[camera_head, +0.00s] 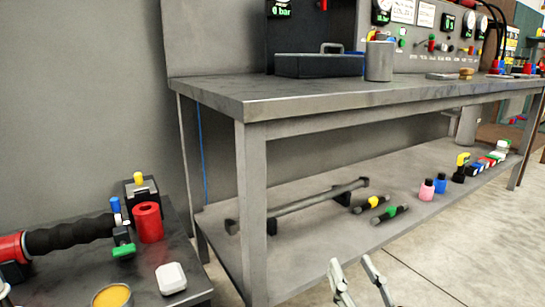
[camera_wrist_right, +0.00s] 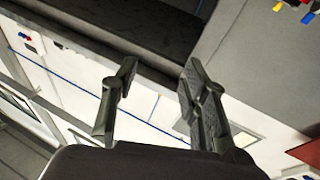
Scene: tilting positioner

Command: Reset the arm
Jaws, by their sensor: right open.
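My right gripper (camera_head: 357,268) shows at the bottom of the head view, in front of the workbench's lower shelf. Its two fingers are apart with nothing between them. In the right wrist view, the same gripper (camera_wrist_right: 160,72) is open and empty, with a dark surface and pale panels behind it.
A grey workbench (camera_head: 255,104) carries a dark toolbox (camera_head: 318,66) and a grey cylinder (camera_head: 379,61). Its lower shelf (camera_head: 310,250) holds a bar and several small coloured items. A dark side table at left holds a red cylinder (camera_head: 148,222). Floor at lower right is clear.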

